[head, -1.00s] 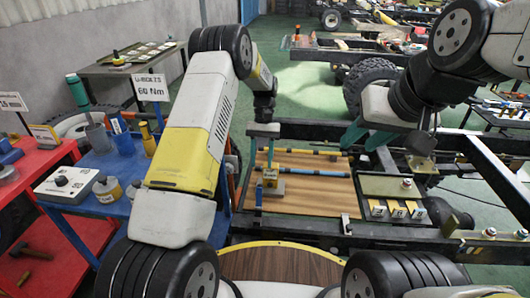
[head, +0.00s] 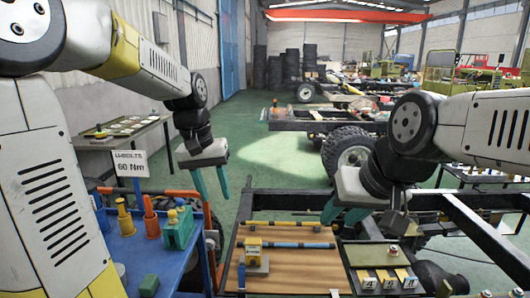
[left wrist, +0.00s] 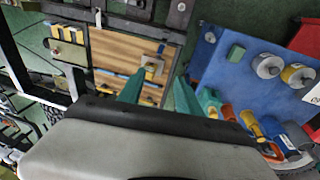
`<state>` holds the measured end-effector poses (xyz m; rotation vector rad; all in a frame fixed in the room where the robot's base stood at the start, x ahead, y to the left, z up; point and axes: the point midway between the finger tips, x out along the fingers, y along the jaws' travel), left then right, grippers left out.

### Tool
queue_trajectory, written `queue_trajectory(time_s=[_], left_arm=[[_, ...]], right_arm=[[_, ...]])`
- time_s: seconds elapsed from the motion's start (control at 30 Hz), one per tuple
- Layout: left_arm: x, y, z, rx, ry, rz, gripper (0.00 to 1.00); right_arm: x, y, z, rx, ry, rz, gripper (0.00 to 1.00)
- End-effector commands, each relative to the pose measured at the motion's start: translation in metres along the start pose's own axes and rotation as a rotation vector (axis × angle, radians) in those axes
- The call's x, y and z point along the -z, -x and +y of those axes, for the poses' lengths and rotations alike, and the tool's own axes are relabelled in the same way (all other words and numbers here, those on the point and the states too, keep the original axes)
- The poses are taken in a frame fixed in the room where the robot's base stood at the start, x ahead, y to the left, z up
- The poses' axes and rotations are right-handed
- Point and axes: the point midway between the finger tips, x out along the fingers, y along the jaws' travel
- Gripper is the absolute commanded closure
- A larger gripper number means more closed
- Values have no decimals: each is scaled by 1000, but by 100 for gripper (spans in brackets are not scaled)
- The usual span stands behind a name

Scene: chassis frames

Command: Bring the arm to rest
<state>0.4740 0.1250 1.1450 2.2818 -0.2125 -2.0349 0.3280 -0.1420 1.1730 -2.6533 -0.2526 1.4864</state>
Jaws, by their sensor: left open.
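My left gripper (head: 213,194) hangs in the air with its teal fingers apart and pointing down, left of the wooden board and beyond the blue table. In the left wrist view its two teal fingers (left wrist: 158,90) are spread with nothing between them. My right gripper (head: 342,222) is over the chassis frame, near the right far corner of the board. Its teal fingers look apart, with nothing seen between them. Both arms are bent and raised.
A wooden board (head: 285,270) with blue and yellow bars lies on the chassis frame (head: 480,240). A grey table (head: 130,130) stands behind at left.

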Motion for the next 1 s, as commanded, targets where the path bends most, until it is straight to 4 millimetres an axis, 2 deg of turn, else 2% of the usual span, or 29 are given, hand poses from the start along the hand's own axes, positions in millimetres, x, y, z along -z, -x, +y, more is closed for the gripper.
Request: queue_trajectory(time_s=[0.03, 0.2, 0.4, 0.5, 0.7, 1.0], left_arm=[[-16, 14, -1, -6, -3, 49, 59], [-64, 39, -3, -20, -16, 193, 59], [-114, 48, -4, -25, -33, 342, 59], [-130, 48, -5, -25, -38, 392, 59], [-142, 46, -5, -25, -43, 432, 59], [-142, 46, -5, -25, -43, 432, 59]], right_arm=[[0, 0, 0, 0, 0, 0, 64], [0, 0, 0, 0, 0, 0, 64], [0, 0, 0, 0, 0, 0, 64], [0, 0, 0, 0, 0, 0, 64], [0, 0, 0, 0, 0, 0, 64], [0, 0, 0, 0, 0, 0, 64]])
